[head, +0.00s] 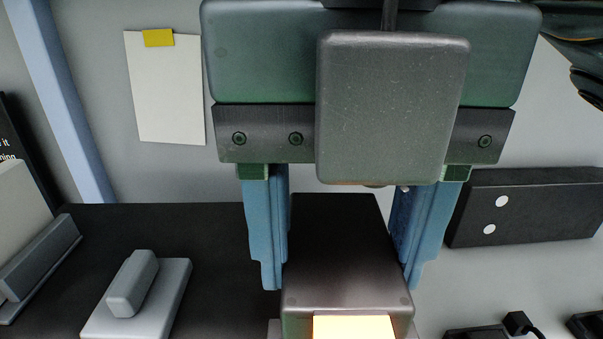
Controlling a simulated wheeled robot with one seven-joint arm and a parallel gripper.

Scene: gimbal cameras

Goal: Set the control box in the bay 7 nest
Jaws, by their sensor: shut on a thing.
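My gripper (342,280) reaches in from the top centre of the head view, with a blue finger on each side of a dark box. It is shut on this box, which I take to be the control box (335,235). The box has a dark, smooth top and a bright, glowing cream panel on its near face, cut by the bottom edge of the picture. A grey block of my gripper covers the space above the box. I cannot make out a nest marked bay 7; what lies under the box is hidden.
A black bench top (215,250) extends left, bearing a light grey plate with a raised block (135,300). Grey pieces (40,255) stand at the far left. A dark case with two white dots (530,205) is at right. A black plug (518,323) sits lower right.

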